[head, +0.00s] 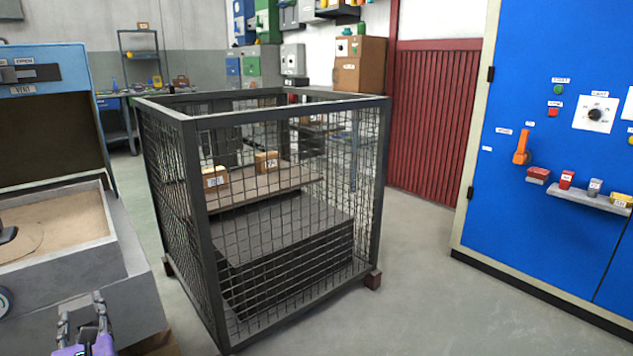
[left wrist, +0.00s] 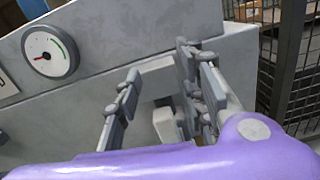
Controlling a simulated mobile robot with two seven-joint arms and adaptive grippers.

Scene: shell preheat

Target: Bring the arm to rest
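My left gripper (head: 82,316) is low at the left edge of the head view, in front of the grey machine with the sand-coloured bed (head: 55,228). Its purple body and two grey fingers also show in the left wrist view (left wrist: 163,88). The fingers stand apart and I see nothing held between them. Behind them is the grey machine wall with a round white gauge (left wrist: 50,54). A small pale block shows behind and between the fingers; I cannot tell what it is. My right gripper is in neither view.
A black wire-mesh cage (head: 290,112) with dark stacked sheets and small boxes stands in the middle. A blue control panel (head: 560,140) with a small shelf is on the right. A red slatted door (head: 435,120) is behind. The floor (head: 425,280) between cage and panel is clear.

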